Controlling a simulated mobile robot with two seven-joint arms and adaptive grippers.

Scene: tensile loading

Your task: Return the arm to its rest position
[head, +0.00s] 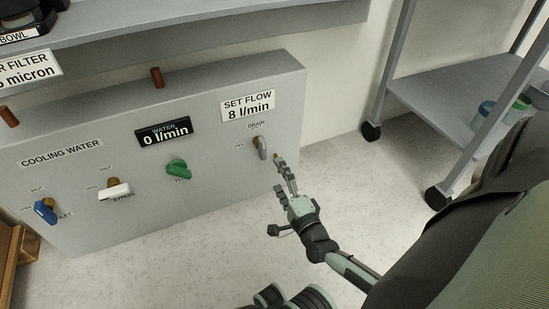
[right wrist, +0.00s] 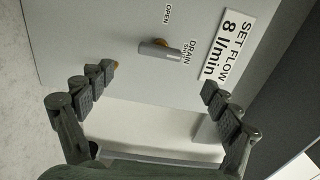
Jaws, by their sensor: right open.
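My right gripper (head: 279,174) is in front of the grey panel (head: 215,190), near its right end. Its fingers are spread and nothing is between them. In the right wrist view the same gripper (right wrist: 160,80) shows both fingers apart, one on each side of the grey drain lever (right wrist: 155,50). I see no contact with the lever. In the head view the drain lever (head: 262,147) hangs down from its pivot, up and left of the fingertips. My left gripper is not in view.
The panel also carries a green knob (head: 178,169), a white bypass lever (head: 115,192) and a blue lever (head: 45,212). Displays read WATER 0 l/min and SET FLOW 8 l/min. A wheeled grey shelf cart (head: 440,95) stands right. Floor (head: 345,180) between panel and cart is clear.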

